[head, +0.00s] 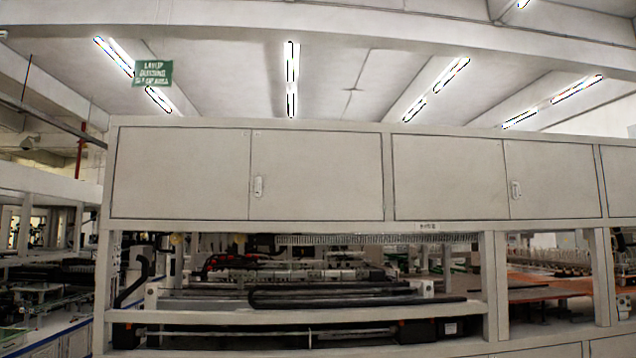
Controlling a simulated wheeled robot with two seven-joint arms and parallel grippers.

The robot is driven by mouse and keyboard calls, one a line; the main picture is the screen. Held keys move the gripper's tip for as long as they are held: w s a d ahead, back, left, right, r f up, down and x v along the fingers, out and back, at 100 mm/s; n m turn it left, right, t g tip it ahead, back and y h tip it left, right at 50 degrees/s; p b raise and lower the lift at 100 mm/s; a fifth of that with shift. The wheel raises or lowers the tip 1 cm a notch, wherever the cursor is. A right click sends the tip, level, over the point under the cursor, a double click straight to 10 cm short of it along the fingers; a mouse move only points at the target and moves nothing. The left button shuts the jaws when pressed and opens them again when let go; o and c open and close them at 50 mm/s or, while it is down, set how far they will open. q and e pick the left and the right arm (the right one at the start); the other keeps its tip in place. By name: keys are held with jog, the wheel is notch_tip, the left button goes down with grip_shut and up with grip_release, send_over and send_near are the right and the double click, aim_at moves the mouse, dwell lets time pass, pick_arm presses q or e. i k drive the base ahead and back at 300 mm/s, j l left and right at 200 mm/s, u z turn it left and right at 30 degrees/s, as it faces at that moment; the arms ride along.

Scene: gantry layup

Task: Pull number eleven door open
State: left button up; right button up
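A long, pale grey machine cabinet (388,226) fills the middle of the head view. Its upper row holds flat door panels, all of which look closed. The left pair has a left panel (180,173) and a right panel (318,176), with a small white handle (258,187) near their seam. The right pair has a left panel (448,176) and a right panel (553,178), with another handle (515,190). Part of one more panel (620,182) shows at the right edge. I cannot read a number eleven on any door. Neither gripper is in view.
Below the doors, the open frame with posts (495,285) shows rails, black cable chain (350,298) and machinery inside. Other equipment (45,280) stands at the left. A green sign (153,73) hangs from the ceiling. The floor in front is out of view.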

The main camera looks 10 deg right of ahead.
aim_at(304, 176)
jog(key=i+j+u, duration=0.2)
jog(key=i+u, duration=0.15)
jog(key=i, duration=0.25)
jog(key=i+j+u, duration=0.2)
jog(key=i, duration=0.75)
jog(key=i+u, duration=0.2)
jog(key=i, duration=0.7)
